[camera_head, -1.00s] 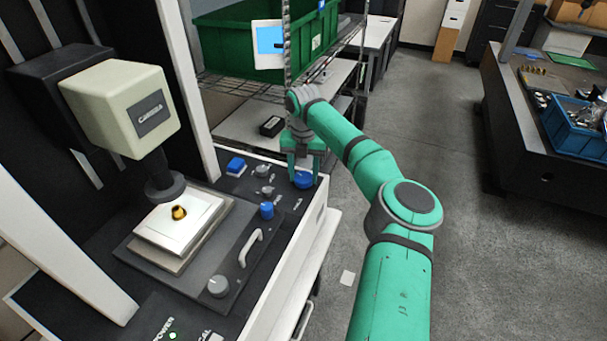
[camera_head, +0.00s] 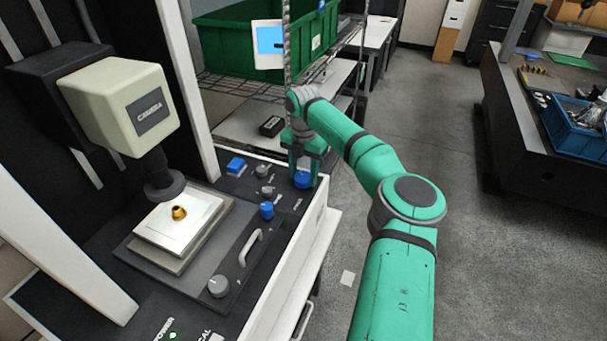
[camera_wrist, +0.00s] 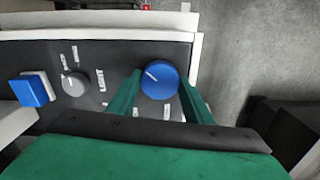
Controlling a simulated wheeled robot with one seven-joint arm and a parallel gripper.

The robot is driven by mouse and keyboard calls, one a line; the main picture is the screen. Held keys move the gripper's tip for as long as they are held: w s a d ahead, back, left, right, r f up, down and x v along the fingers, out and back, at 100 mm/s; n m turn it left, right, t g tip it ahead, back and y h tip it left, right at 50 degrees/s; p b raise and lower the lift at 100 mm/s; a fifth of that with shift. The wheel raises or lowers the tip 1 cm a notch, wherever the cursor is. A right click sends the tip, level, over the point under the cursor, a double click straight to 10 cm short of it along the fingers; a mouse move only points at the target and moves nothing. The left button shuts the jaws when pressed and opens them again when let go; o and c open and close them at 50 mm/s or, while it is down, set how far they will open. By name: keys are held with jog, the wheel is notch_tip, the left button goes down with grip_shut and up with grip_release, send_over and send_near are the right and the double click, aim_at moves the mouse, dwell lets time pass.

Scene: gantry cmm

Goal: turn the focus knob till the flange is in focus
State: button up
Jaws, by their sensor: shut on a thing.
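A round blue knob (camera_head: 303,180) with a white pointer line stands on the dark control panel; its label is too small to read. In the wrist view the knob (camera_wrist: 159,80) sits between my two green fingers. My gripper (camera_head: 305,172) points down and is shut on this knob; the finger contact is partly hidden. The small brass flange (camera_head: 179,213) rests on a light plate under the cream camera head (camera_head: 125,107). I cannot judge its sharpness from here.
Beside the held knob are a grey knob (camera_head: 264,190), a blue button (camera_head: 235,165) and a second blue knob (camera_head: 267,210). A white handle (camera_head: 251,248) and a grey dial (camera_head: 218,286) lie nearer. A screen (camera_head: 269,42) hangs by the green bin (camera_head: 225,45).

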aim_at(304, 177)
jog(key=shift+d, duration=0.1)
jog(key=o, duration=1)
jog(key=shift+o, duration=0.2)
notch_tip(304, 177, up, 11)
